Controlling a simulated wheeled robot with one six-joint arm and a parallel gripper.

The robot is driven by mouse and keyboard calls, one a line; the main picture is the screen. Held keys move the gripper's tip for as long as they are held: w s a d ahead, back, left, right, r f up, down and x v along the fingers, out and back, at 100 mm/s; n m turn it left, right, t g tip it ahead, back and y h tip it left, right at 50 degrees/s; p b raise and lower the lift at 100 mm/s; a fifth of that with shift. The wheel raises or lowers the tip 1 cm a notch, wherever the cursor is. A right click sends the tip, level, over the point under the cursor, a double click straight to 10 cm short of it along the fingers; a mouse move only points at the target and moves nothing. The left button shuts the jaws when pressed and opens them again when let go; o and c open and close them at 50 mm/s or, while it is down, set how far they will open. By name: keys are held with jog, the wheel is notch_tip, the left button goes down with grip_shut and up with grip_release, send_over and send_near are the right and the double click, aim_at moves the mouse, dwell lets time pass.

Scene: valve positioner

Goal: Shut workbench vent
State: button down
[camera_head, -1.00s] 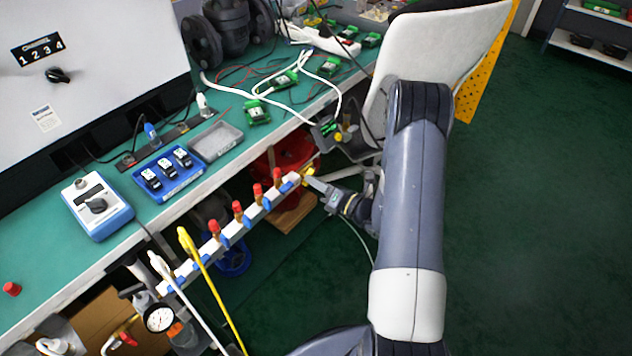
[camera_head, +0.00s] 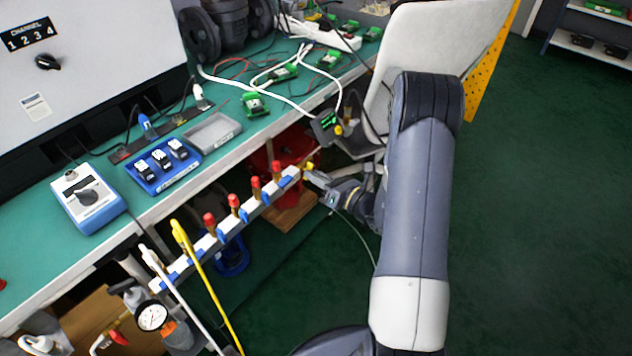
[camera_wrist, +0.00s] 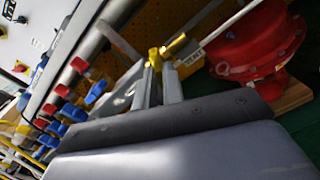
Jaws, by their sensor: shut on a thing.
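The vent appears to be the yellow handle (camera_head: 309,166) at the far right end of the white manifold bar (camera_head: 240,222) under the workbench edge. It also shows in the wrist view as a yellow piece (camera_wrist: 155,58) between my fingertips. My gripper (camera_head: 316,175) reaches it from the right, and in the wrist view its two long fingers (camera_wrist: 157,72) are closed around it.
Several red-capped valves (camera_head: 234,200) line the manifold left of my gripper. A red valve body (camera_head: 294,148) stands behind it on a wooden base. A grey-white chair (camera_head: 425,55) is close to my arm. The green workbench (camera_head: 225,150) lies above; open floor is at right.

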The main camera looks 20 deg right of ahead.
jog(key=n+b, duration=0.4)
jog(key=n, duration=0.1)
jog(key=shift+f, duration=0.1)
jog(key=shift+b, duration=0.35)
dwell(0.3)
jog(key=c, duration=1.5)
grip_release()
jog(key=p+v, duration=0.1)
jog(key=v, duration=1)
